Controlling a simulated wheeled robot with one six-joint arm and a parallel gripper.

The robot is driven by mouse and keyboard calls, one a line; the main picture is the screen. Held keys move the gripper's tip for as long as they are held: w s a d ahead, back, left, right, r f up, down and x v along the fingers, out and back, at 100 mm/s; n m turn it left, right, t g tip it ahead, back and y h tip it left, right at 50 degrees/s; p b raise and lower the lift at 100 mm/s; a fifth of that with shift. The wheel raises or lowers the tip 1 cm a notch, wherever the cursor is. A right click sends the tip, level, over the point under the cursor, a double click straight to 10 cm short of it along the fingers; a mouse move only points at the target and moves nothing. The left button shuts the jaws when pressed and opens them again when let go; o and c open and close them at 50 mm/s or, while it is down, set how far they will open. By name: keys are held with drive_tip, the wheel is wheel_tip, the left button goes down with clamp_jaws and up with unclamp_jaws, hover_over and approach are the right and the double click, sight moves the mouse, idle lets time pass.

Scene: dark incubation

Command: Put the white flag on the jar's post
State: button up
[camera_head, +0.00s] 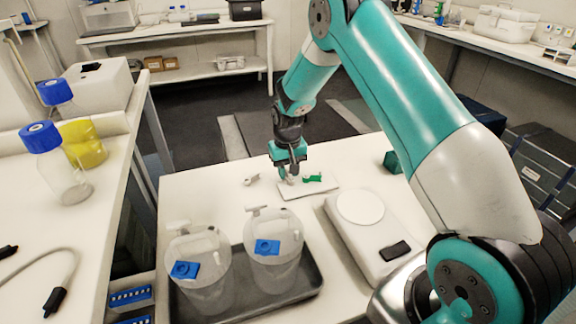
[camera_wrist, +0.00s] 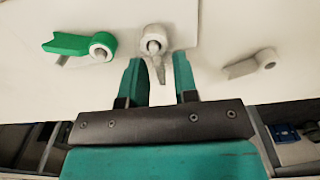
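My gripper (camera_head: 291,172) is low over the far side of the table. In the wrist view its two teal fingers (camera_wrist: 158,60) are apart. A white flag (camera_wrist: 153,42), a ring with a narrow tail, sits at the plate's edge just ahead; its tail points back between the fingertips, with no clear contact. A green flag (camera_wrist: 85,45) is left of it on the same plate and also shows in the head view (camera_head: 314,178). A second whitish flag (camera_wrist: 250,65) lies to the right, off the plate (camera_head: 318,191). Two clear jars (camera_head: 200,285) (camera_head: 275,275) with blue tags have white upright pieces on top.
The jars stand in a dark tray (camera_head: 318,283) at the table's front. A scale (camera_head: 375,240) with a round white pan stands right of them. A side bench at left holds blue-capped bottles (camera_head: 65,175) and a yellow object (camera_head: 83,143). My arm covers the right side.

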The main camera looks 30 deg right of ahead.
drive_tip(key=c, duration=0.4)
drive_tip(key=shift+c, duration=0.2)
drive_tip(key=shift+r, duration=0.2)
clamp_jaws()
drive_tip(key=shift+r+p, duration=1.8)
drive_tip(key=shift+r, duration=0.3)
